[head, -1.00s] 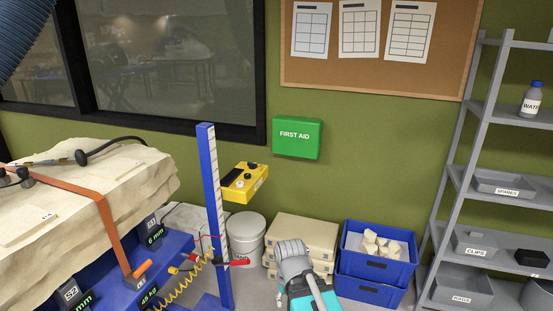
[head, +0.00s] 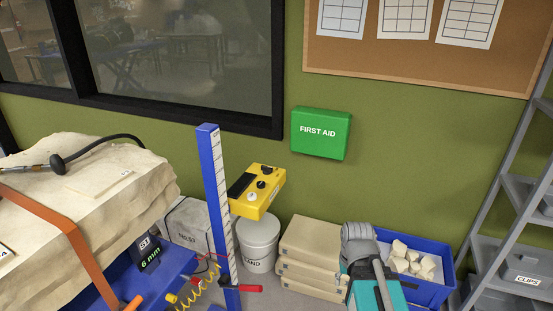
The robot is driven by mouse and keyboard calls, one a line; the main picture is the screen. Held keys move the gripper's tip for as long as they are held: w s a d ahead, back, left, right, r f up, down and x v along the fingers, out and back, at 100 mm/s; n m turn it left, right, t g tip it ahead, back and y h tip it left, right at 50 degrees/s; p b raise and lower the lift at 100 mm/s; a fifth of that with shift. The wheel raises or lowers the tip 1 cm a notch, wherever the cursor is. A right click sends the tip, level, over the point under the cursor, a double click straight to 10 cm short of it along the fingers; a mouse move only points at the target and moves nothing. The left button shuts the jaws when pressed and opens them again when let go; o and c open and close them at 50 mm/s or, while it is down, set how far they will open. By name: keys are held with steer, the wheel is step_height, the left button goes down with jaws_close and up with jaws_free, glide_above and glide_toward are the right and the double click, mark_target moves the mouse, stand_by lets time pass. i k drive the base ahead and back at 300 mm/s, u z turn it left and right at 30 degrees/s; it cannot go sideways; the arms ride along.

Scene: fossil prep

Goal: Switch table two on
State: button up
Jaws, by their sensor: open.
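A yellow control box (head: 257,190) is by the upright blue post with a white scale (head: 217,200). A display there reads "S1" and "6 mm" (head: 150,255). No label for table two is readable. Part of my arm shows at the bottom right; my gripper's fingers do not show.
Below the box are a white sand bucket (head: 259,245), a grey block (head: 188,222) and stacked beige cases (head: 310,245). A blue crate of pale pieces (head: 435,292) is beside my arm. A red handle (head: 250,288) and yellow coiled hose (head: 200,293) are low by the post.

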mark_target(266, 171)
steer(key=u, duration=0.1)
steer(key=i, duration=0.9)
steer(key=u, duration=0.5)
